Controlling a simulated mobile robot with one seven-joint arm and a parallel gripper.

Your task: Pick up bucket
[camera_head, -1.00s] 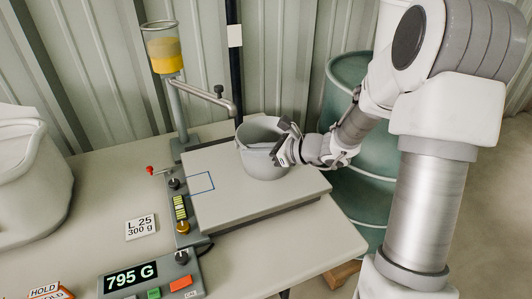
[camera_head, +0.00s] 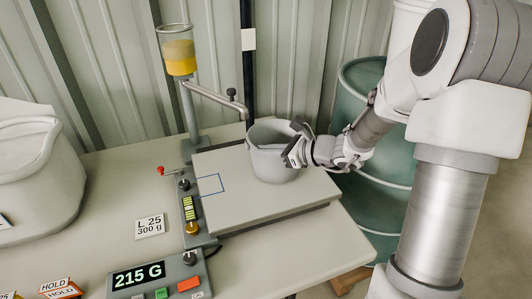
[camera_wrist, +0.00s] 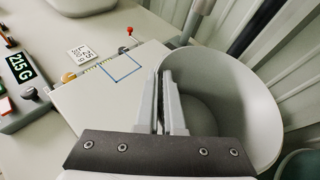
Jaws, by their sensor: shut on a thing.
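The grey bucket (camera_head: 270,158) is upright at the right rear part of the flat scale platform (camera_head: 250,200). My gripper (camera_head: 294,150) is shut on the right side of its rim. In the wrist view the bucket (camera_wrist: 255,110) looks empty inside, and my gripper (camera_wrist: 170,100) has its fingers close together at the bucket's near wall. I cannot tell whether the bucket's base touches the platform. The scale display (camera_head: 142,276) reads 215 G.
A dispenser with yellow contents (camera_head: 178,55) and a spout arm (camera_head: 215,98) stands behind the platform. A large pale bag or tub (camera_head: 35,170) is at the left. A green drum (camera_head: 375,185) stands behind my arm.

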